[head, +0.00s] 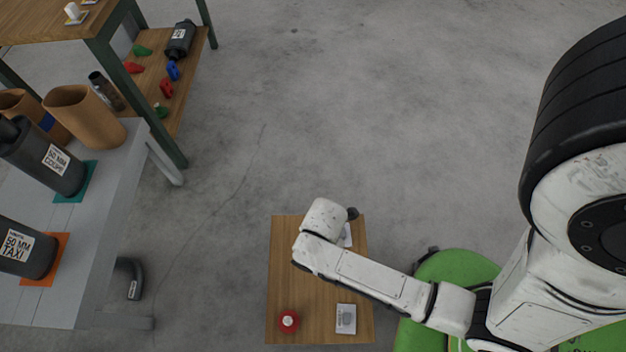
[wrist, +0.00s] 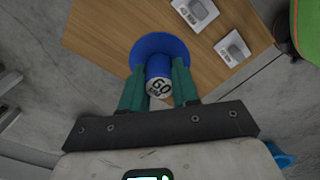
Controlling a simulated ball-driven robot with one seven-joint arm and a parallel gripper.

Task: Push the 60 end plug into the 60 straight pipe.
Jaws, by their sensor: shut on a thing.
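The 60 end plug (wrist: 159,84) is blue, with a wide round flange (wrist: 150,46) and a narrower body with a white "60" label. My gripper (wrist: 158,84) has green fingers, one on each side of the labelled body, and is shut on it. The plug is over the wooden table in the wrist view; whether it touches the top I cannot tell. In the head view my arm hides the gripper and the plug. I cannot make out a 60 straight pipe in either view.
A grey bench (head: 110,200) at left holds dark mufflers (head: 40,155) and tan containers (head: 85,115). A dark labelled piece (head: 131,278) is beside it. Open floor lies between.

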